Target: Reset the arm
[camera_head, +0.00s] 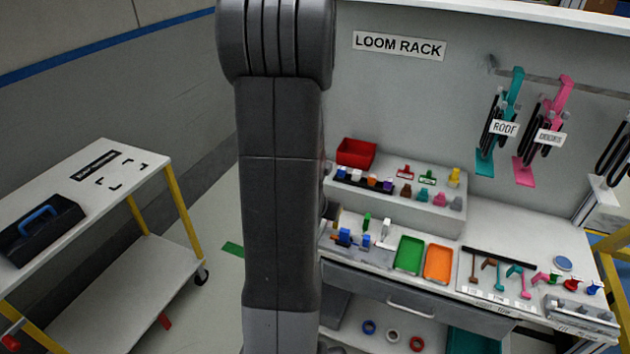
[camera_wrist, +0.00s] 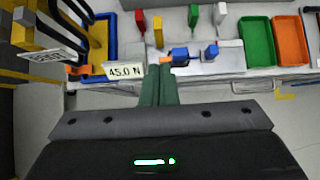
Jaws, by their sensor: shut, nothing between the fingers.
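My gripper (camera_wrist: 159,72) shows in the wrist view with its two green fingers together and nothing between them. Its fingertips point toward the workbench edge, just below the blue clamp-like parts (camera_wrist: 190,54); I cannot tell whether they touch anything. In the head view my arm stands upright across the middle, and the gripper is hidden there. The workbench (camera_head: 505,222) is on the right under the LOOM RACK sign (camera_head: 399,45).
A green tray (camera_head: 409,255) and an orange tray (camera_head: 438,263) sit on the bench, below a shelf with a red bin (camera_head: 356,152). Harnesses hang at the right. A cart (camera_head: 150,165) with a dark toolbox (camera_head: 42,229) stands left. Open floor lies between cart and bench.

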